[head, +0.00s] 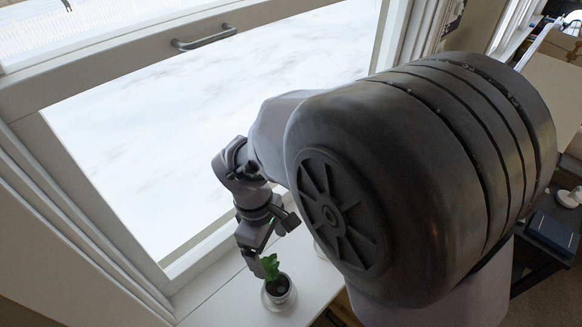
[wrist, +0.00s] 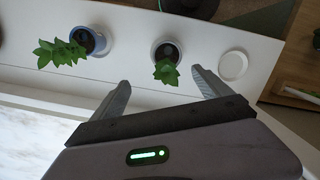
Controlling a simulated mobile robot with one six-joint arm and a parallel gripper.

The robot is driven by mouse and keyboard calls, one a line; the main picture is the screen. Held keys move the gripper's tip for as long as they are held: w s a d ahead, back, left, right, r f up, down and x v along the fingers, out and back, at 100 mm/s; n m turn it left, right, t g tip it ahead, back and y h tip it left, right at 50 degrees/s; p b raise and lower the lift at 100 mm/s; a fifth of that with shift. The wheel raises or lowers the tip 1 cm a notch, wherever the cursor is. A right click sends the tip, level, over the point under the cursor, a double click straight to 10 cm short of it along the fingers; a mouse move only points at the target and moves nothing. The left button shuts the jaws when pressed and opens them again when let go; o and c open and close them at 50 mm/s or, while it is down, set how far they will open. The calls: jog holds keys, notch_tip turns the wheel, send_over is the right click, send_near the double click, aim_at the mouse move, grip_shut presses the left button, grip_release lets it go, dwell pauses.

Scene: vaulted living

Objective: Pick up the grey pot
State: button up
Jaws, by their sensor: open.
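A light grey pot (wrist: 154,50) with dark soil and a green plant stands on the white windowsill in the wrist view, beyond the gap between my fingertips. A blue-grey pot (wrist: 79,36) with a leafy plant stands to its left. A pot with a plant (head: 281,294) shows beside my gripper (head: 255,264) in the head view; which of the two it is I cannot tell. My gripper (wrist: 160,77) is open and empty, its fingers apart to the left and right of the light grey pot's plant in the picture.
A white round disc (wrist: 233,65) lies on the white sill (wrist: 125,58), right of the pots in the wrist view. The window frame (head: 100,62) and glass run close beside my arm. A dark table with a blue item (head: 552,233) stands at the right.

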aim_at(277, 285)
jog(key=f+b, duration=0.1)
jog(key=f, duration=0.2)
jog(key=s+f+b, duration=0.1)
jog(key=f+b, duration=0.1)
jog(key=f, duration=0.2)
jog(key=s+d+f+b, duration=0.1)
jog(key=f, duration=0.3)
jog(key=shift+d+f, duration=0.1)
jog(key=shift+f, duration=0.05)
jog(key=f+b, duration=0.2)
jog(key=f, duration=0.1)
jog(key=f+b, duration=0.1)
jog(key=f, duration=0.1)
jog(key=shift+s+d, duration=0.1)
jog(key=shift+s, duration=0.15)
jog(key=shift+r, duration=0.2)
jog(key=shift+c, duration=0.7)
jog(key=c, duration=1.7)
jog(key=shift+r, duration=0.1)
